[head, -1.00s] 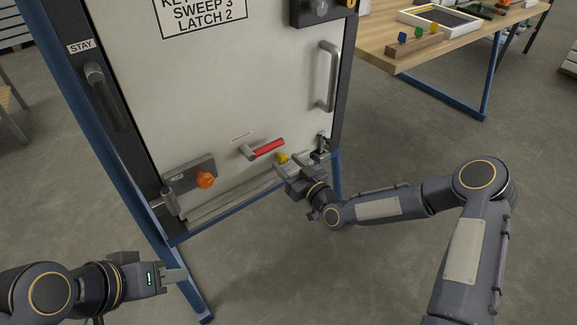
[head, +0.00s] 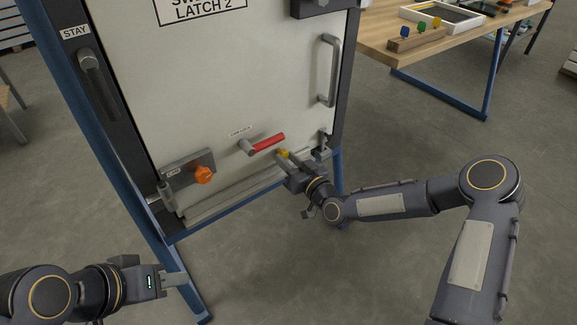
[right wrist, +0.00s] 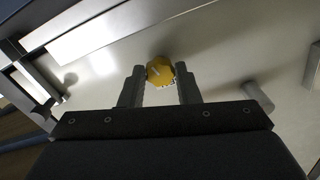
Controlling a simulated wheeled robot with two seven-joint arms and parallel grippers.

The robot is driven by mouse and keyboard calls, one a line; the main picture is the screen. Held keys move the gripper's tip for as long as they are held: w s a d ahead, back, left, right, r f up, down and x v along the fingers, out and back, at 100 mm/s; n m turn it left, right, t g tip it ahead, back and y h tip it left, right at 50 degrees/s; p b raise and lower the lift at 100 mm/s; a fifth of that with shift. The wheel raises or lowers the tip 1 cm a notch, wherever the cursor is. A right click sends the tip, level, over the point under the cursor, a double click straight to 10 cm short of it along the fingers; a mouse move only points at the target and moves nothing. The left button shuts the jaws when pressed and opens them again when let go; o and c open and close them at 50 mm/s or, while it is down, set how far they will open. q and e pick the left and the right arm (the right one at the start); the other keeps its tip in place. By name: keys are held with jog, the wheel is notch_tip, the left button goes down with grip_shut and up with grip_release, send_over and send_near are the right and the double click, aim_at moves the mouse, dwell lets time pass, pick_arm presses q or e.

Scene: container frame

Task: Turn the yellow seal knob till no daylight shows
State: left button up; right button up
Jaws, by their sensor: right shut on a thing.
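The yellow seal knob (head: 283,154) sits low on the pale door (head: 225,90), just above the grey strip along its bottom edge. In the right wrist view the knob (right wrist: 160,71) lies between my two right fingertips. My right gripper (head: 284,161) is shut on it; the fingers hide part of it in the head view. My left gripper (head: 180,278) is at lower left, away from the door; its finger gap is not clear. The grey sweep strip (head: 235,198) runs along the door's bottom; whether daylight shows under it cannot be told.
A red-handled lever (head: 267,143) is just above the knob. An orange knob (head: 203,174) on a grey plate is to the left. A grey pull handle (head: 329,70) is at the right. A blue frame (head: 103,165) surrounds the door. A wooden table (head: 440,42) stands behind right.

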jog(key=shift+f+m, duration=0.15)
jog(key=shift+m, duration=0.25)
pick_arm(q)
jog(key=shift+f, duration=0.45)
pick_arm(e)
jog(key=o, duration=1)
jog(key=shift+c, duration=0.2)
pick_arm(q)
jog(key=shift+r+p, duration=0.7)
jog(key=shift+r, duration=0.05)
pick_arm(e)
jog(key=v, duration=0.7)
jog(key=shift+s+d, duration=0.25)
jog(key=shift+s, duration=0.05)
